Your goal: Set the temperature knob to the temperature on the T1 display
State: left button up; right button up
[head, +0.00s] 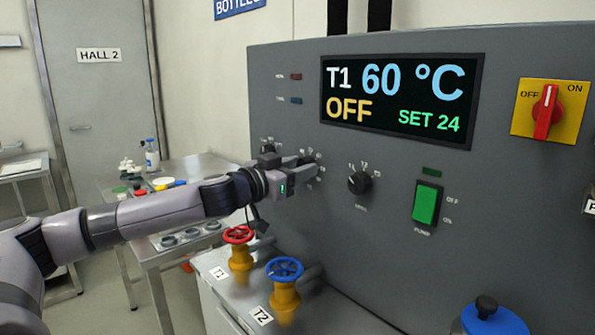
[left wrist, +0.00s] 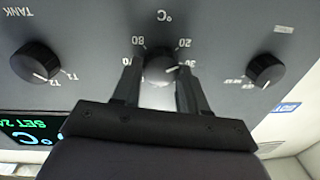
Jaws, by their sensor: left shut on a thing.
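The display (head: 402,97) on the grey panel reads T1 60 °C, OFF and SET 24. My left gripper (head: 302,166) is at the panel, left of and below the display, and hides most of the temperature knob in the head view. The upside-down left wrist view shows the black temperature knob (left wrist: 159,69) under the °C mark, between the two fingers of my left gripper (left wrist: 157,84), which is shut on it. A white pointer line on the knob lies toward the 20 and 30 marks; its exact reading is hard to tell. My right gripper is not in view.
The tank knob (head: 359,182) and green pump switch (head: 426,204) are right of my gripper. Another knob (head: 268,149) is close on its left. A red switch (head: 546,112) sits on a yellow plate. Red (head: 239,236) and blue (head: 285,270) valve wheels stand below my arm.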

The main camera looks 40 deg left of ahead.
pick_arm(q)
jog(key=shift+a+f+m+h+p, duration=0.15)
jog(key=shift+m+h, duration=0.25)
jog(key=shift+m, duration=5.25)
jog(key=shift+m+h+p, duration=0.2)
jog(key=shift+m+h, duration=0.2)
jog(key=shift+m, duration=5.2)
jog(key=shift+a+f+m+h+p, duration=0.15)
jog(key=shift+m+h, duration=0.25)
jog(key=shift+m, duration=5.25)
jog(key=shift+d, duration=0.15)
jog(key=o, duration=1.1)
jog(key=shift+c, duration=0.2)
